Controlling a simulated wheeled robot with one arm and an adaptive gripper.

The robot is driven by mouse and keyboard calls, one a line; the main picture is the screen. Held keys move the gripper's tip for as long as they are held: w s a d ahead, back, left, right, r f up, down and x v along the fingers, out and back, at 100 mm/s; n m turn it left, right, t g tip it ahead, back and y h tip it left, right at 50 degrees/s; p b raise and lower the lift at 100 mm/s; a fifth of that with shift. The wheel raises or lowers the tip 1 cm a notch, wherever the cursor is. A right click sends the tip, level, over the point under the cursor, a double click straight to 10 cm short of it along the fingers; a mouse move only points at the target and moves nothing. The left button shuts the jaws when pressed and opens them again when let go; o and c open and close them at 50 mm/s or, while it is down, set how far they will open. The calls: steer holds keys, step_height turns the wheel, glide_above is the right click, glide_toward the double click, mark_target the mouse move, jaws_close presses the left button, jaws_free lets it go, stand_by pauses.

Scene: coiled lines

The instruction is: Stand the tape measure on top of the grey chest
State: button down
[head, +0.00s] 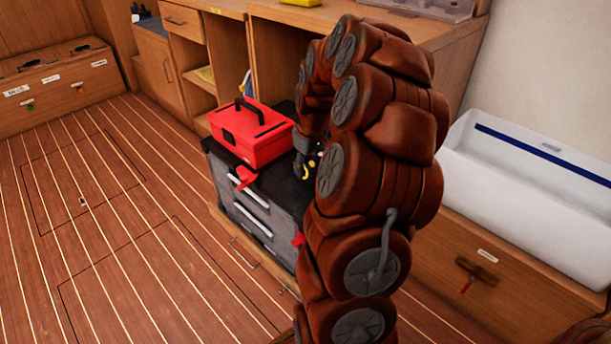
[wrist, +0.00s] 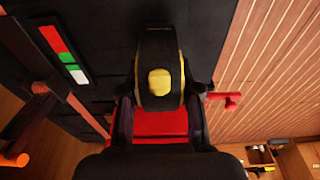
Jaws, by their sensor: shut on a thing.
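The grey chest (head: 229,190) has a black top and pale drawer handles, and stands beside the wooden cabinets. The tape measure is black with yellow edges and a yellow round patch (wrist: 160,82). My gripper (wrist: 163,97) is shut on it, with one finger on each side. In the head view my gripper (head: 304,146) is at the right part of the chest top, and only a little of the tape measure shows, the rest hidden by my arm. The black chest top (wrist: 105,40) lies behind the tape measure in the wrist view. I cannot tell whether they touch.
A red toolbox (head: 252,138) with a black handle stands on the chest top, left of my gripper. Wooden shelves (head: 225,50) stand behind. A white bin (head: 540,185) is at the right. The plank floor (head: 110,220) at the left is mostly clear.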

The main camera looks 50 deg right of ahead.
mark_target(305, 176)
steer(key=shift+f+b, duration=0.45)
steer(key=shift+f, duration=1)
steer(key=shift+f, duration=0.25)
steer(key=c, duration=0.8)
jaws_free()
